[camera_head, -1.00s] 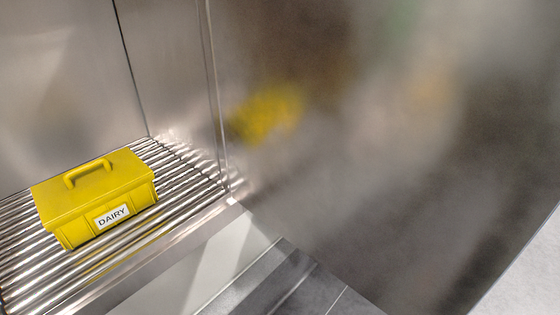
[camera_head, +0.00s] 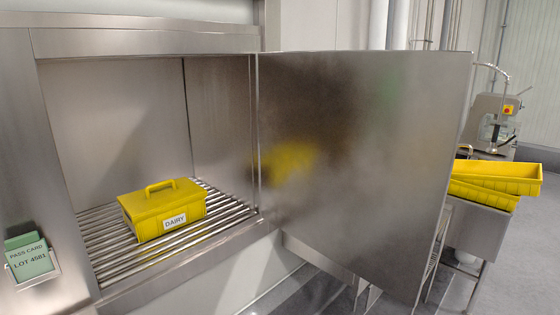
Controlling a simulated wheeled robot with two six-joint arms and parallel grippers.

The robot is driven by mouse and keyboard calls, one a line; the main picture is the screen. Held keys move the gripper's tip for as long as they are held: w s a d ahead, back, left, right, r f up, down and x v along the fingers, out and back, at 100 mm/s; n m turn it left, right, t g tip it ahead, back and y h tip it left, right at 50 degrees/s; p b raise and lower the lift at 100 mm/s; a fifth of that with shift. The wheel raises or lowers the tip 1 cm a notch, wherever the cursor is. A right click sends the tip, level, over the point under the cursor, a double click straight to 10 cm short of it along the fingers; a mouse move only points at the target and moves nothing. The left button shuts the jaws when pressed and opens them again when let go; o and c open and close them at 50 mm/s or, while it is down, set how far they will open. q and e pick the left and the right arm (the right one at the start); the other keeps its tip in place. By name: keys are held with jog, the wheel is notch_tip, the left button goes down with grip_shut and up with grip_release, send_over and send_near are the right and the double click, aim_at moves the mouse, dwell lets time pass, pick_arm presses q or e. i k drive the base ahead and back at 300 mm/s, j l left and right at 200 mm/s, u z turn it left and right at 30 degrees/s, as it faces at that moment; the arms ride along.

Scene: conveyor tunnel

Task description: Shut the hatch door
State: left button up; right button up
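The steel hatch door (camera_head: 370,160) stands wide open, hinged at the right side of the hatch opening and swung out toward the right. Its brushed face shows a blurred yellow reflection. The hatch opening (camera_head: 120,110) is a steel chamber with a floor of rollers (camera_head: 112,255). A yellow lidded box (camera_head: 160,208) with a handle and a DAIRY label sits on the rollers, inside the chamber. Neither of my grippers shows in the head view.
A green pass card (camera_head: 30,258) reading LOT 4581 sits in a holder on the frame left of the opening. Yellow crates (camera_head: 495,178) rest on a steel stand behind the door at right. A machine with a red button (camera_head: 508,109) stands farther back.

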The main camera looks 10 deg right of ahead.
aim_at(358, 148)
jog(key=u, duration=0.4)
jog(key=l+u, duration=0.15)
jog(key=u, duration=0.3)
jog(key=l+u, duration=0.15)
jog(key=u, duration=0.25)
jog(key=l+u, duration=0.1)
jog(key=u, duration=0.35)
jog(key=k+l, duration=0.1)
jog(key=l, duration=1.1)
jog(key=k+l, duration=0.15)
jog(key=l, duration=0.4)
jog(key=k+l+u, duration=0.1)
jog(key=l, duration=0.5)
